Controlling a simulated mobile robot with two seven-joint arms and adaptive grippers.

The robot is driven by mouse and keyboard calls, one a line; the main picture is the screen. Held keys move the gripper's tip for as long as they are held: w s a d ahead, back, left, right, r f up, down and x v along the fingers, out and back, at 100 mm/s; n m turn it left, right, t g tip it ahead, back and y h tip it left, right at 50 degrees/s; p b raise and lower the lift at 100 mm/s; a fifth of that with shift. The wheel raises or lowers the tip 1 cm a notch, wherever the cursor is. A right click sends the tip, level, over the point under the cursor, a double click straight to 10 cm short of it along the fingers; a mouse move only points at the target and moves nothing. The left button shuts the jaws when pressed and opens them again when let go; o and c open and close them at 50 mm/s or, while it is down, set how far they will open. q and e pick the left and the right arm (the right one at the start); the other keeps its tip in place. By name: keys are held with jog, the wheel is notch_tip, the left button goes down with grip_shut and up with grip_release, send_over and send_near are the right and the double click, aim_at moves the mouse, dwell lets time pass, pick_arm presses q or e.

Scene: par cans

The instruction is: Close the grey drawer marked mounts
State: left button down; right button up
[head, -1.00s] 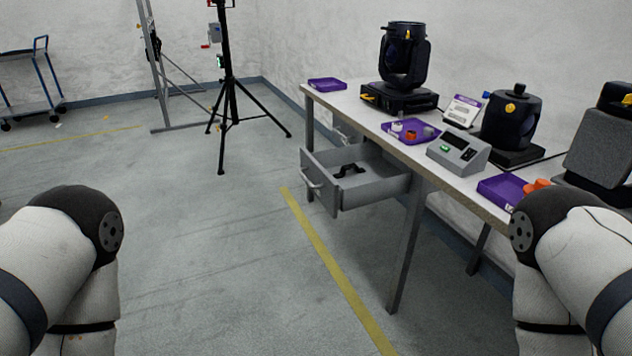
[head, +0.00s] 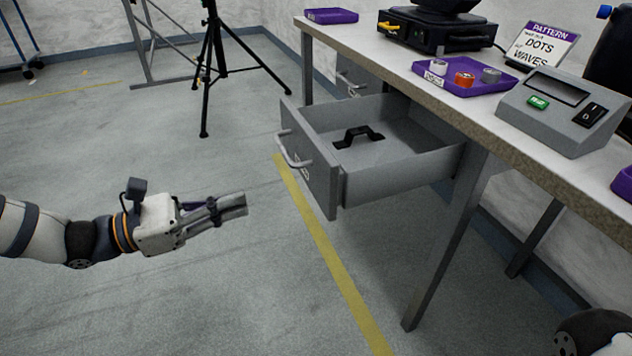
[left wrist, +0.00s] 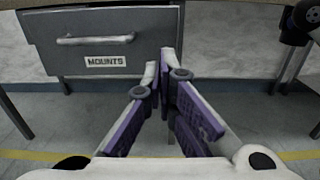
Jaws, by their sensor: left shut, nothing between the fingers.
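The grey drawer (head: 400,165) stands pulled well out from under the workbench. Its front panel has a bar handle (head: 291,152). In the left wrist view the drawer front (left wrist: 155,40) faces me, with the handle (left wrist: 95,39) above a white label reading MOUNTS (left wrist: 106,61). A black handle-shaped bracket (head: 358,137) lies inside the drawer. My left gripper (head: 243,203) is shut and empty, in front of the drawer and lower than its handle, with a gap between. Its fingertips also show in the left wrist view (left wrist: 165,58). My right gripper is out of view.
The workbench top (head: 420,95) carries a purple tray (head: 465,88) with small parts, a grey control box (head: 560,110) and a black stage light base (head: 435,35). A bench leg (head: 445,245) stands right of the drawer. A black tripod (head: 212,60) stands behind. Floor before the drawer is clear.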

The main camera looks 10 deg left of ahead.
aim_at(323, 182)
pick_arm(q)
jog(key=b+x, duration=0.1)
jog(key=x, duration=1)
jog(key=shift+d+f, duration=0.15)
jog(key=shift+d, duration=0.2)
jog(key=shift+w+d, duration=0.4)
jog(key=shift+d, duration=0.05)
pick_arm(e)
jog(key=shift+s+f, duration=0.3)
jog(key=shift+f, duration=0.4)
pick_arm(q)
jog(key=shift+d+b, duration=0.1)
jog(key=shift+b, duration=0.2)
